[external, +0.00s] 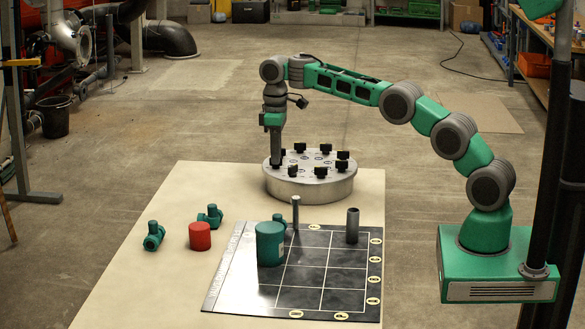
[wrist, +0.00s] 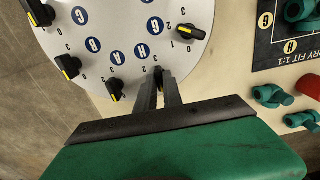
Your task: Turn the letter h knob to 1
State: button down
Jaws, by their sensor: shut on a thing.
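The grey round plate (external: 310,187) carries a ring of black knobs and also fills the top of the wrist view (wrist: 120,15). My gripper (external: 277,162) points straight down at the plate's left edge. In the wrist view, its fingers (wrist: 159,86) are shut on a black knob (wrist: 158,71). The blue letter disc (wrist: 141,50) beside this knob seems to read H, but it is small and blurred. The fingers hide most of the knob, so I cannot tell its setting. Small numbers show near it, partly hidden.
Neighbouring knobs (wrist: 115,90) and (wrist: 187,32) stand close on either side of the fingers. A dark gridded mat (external: 345,268) lies in front, holding a green cylinder (external: 270,244) and grey posts. A red cylinder (external: 200,236) and green fittings (external: 153,236) stand left of it.

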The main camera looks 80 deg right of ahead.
jog(key=shift+m, duration=0.4)
jog(key=shift+r+m+p, duration=0.1)
jog(key=shift+m+p, duration=0.2)
jog(key=shift+m, duration=0.7)
jog(key=m+p, duration=0.3)
jog(key=shift+r+m, duration=0.2)
jog(key=shift+m, duration=0.1)
jog(key=m+p, duration=0.3)
jog(key=shift+f, duration=0.1)
jog(key=shift+f+m+p, duration=0.15)
jog(key=shift+m+p, duration=0.65)
jog(key=shift+m, duration=0.2)
jog(key=shift+f, duration=0.1)
jog(key=c, duration=1.5)
grip_release()
